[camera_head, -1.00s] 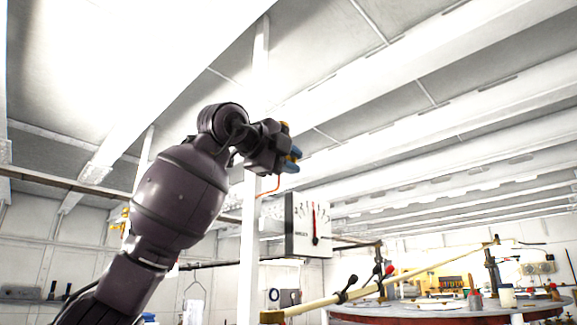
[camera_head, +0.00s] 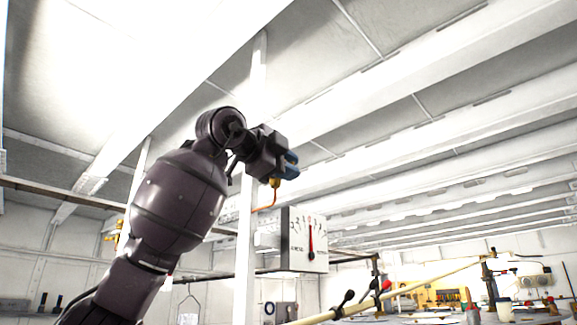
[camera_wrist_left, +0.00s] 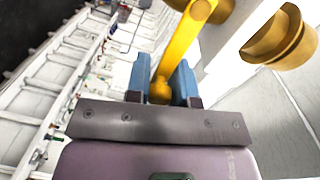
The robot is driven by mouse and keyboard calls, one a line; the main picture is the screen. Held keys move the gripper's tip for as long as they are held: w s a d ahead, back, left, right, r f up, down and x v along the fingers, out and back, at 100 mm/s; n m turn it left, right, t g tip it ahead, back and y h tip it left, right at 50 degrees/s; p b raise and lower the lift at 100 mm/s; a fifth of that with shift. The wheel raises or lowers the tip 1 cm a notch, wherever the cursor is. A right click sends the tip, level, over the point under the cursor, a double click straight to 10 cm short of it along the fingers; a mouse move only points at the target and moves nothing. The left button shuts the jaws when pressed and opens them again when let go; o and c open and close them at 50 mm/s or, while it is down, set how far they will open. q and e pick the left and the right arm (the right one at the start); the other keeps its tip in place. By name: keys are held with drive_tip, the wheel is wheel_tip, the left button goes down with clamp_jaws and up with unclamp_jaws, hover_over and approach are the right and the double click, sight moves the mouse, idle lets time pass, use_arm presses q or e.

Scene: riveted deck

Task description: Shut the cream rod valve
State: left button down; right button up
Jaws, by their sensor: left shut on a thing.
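My left gripper (camera_head: 291,164) is high in the middle of the head view, with its blue fingers pointing right. In the left wrist view its blue fingers (camera_wrist_left: 161,88) are shut on a yellow lever (camera_wrist_left: 178,48). The lever runs up and right to a rounded yellow part at the top edge. A brass-coloured round fitting (camera_wrist_left: 280,38) is at the upper right. A yellow fitting (camera_head: 275,183) with a thin orange pipe shows just below the gripper in the head view. I cannot tell how far the valve is turned. My right gripper is out of view.
A white post (camera_head: 246,240) stands behind my arm. A long cream rod (camera_head: 415,285) with dark knobs crosses the lower right. Ceiling beams run overhead.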

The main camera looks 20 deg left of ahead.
use_arm(q)
drive_tip(key=shift+w+f, duration=0.1)
drive_tip(key=shift+f, duration=0.1)
drive_tip(key=c, duration=1)
unclamp_jaws()
drive_tip(key=shift+r, duration=0.1)
drive_tip(key=b+v, duration=0.1)
drive_tip(key=v, duration=1)
drive_tip(key=shift+b, duration=0.35)
